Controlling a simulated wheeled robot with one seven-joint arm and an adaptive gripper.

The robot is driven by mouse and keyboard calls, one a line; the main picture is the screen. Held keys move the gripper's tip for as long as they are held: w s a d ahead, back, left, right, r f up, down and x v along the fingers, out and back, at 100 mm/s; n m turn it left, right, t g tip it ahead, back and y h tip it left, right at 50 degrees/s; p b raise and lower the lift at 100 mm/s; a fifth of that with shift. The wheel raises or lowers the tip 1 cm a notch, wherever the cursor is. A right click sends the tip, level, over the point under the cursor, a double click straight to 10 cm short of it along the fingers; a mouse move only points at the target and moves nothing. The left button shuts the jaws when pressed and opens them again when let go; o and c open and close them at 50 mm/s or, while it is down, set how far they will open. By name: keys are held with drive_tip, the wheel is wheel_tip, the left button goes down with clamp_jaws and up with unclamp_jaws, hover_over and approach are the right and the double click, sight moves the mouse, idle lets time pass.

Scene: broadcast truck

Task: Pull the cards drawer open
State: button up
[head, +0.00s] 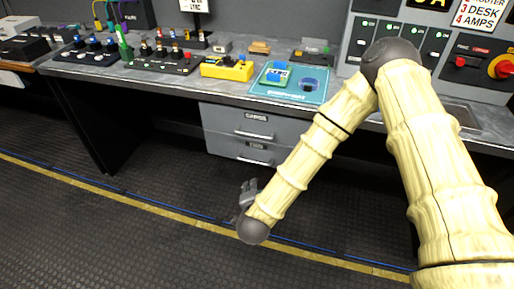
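The cards drawer (222,120) is the upper of two grey drawers under the desk, with a "CARDS" label and a silver bar handle (253,135). Its front looks flush with the cabinet, so it appears closed. My gripper (250,186) shows small and dark grey at the end of my arm, lower in the picture than the drawers and apart from the handle. It is partly hidden by my wrist, and its finger opening cannot be made out.
A second drawer (222,146) with its own handle sits below. The desk (190,78) overhangs both and carries a blue mat (260,90), a yellow box (226,68) and switch panels. Dark floor (160,185) is open before the drawers. A desk leg (85,130) stands left.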

sight(256, 136)
drive_tip(key=w+a+r+m+t+h+b, duration=0.25)
drive_tip(key=w+r+m+h, duration=0.25)
drive_tip(key=w+r+m, duration=0.45)
drive_tip(key=shift+n, duration=0.45)
drive_tip(key=x, duration=0.6)
drive_tip(key=d+r+b+x, duration=0.1)
drive_tip(key=x, duration=0.2)
drive_tip(key=shift+c, duration=0.2)
clamp_jaws()
